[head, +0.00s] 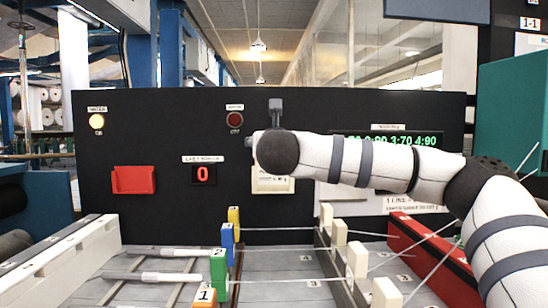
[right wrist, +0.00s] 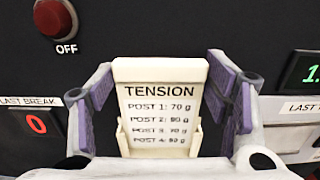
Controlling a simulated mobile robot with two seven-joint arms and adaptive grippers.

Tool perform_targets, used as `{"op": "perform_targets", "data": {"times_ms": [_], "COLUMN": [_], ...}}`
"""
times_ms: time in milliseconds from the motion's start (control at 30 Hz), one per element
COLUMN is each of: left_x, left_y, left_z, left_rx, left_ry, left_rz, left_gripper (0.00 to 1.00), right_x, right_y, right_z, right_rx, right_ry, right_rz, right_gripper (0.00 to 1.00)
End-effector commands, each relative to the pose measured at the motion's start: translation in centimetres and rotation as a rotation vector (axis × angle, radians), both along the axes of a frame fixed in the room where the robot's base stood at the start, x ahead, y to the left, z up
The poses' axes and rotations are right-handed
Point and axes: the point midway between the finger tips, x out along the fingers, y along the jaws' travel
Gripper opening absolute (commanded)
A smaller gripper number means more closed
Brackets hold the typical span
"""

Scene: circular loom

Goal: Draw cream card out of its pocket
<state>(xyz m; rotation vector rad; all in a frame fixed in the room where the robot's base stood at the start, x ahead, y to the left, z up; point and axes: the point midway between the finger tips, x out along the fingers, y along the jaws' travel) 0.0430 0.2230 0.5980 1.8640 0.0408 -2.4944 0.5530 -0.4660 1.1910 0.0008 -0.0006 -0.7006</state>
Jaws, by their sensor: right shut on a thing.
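The cream card (right wrist: 160,92), headed TENSION with a list of post values, stands upright against the black panel in the right wrist view. Its lower part is between the sides of a cream pocket (right wrist: 124,141). In the head view my right arm covers most of the card, and a cream part (head: 272,185) shows below the wrist. I cannot tell there whether it is card or pocket. My left gripper is not in view.
The black panel (head: 130,215) carries a red OFF button (head: 235,119), a red LAST BREAK counter (head: 204,174), a red box (head: 134,180) and a green display (head: 425,139). Below it are numbered coloured blocks (head: 218,268), cream posts (head: 357,258) and stretched threads.

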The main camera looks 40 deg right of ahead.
Motion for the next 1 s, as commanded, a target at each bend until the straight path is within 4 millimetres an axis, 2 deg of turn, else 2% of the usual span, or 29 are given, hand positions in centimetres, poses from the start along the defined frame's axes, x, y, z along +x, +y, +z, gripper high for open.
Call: {"op": "perform_targets", "data": {"times_ms": [100, 400, 500, 1000], "left_x": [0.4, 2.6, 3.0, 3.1], "left_y": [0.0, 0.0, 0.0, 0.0], "left_z": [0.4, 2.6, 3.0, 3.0], "left_rx": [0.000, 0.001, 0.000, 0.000], "left_ry": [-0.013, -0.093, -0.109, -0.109], "left_rz": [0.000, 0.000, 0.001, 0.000], "left_gripper": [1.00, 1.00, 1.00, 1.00], "right_x": [-0.1, -0.4, -0.3, 0.0], "right_y": [0.0, 0.0, 0.0, 0.0], "right_z": [0.8, 5.7, 6.6, 6.5], "right_rx": [0.000, -0.001, -0.002, -0.001], "right_ry": [-0.004, -0.014, -0.010, 0.001], "right_rz": [0.000, 0.001, 0.000, 0.001], "right_gripper": [0.37, 0.37, 0.37, 0.37]}}
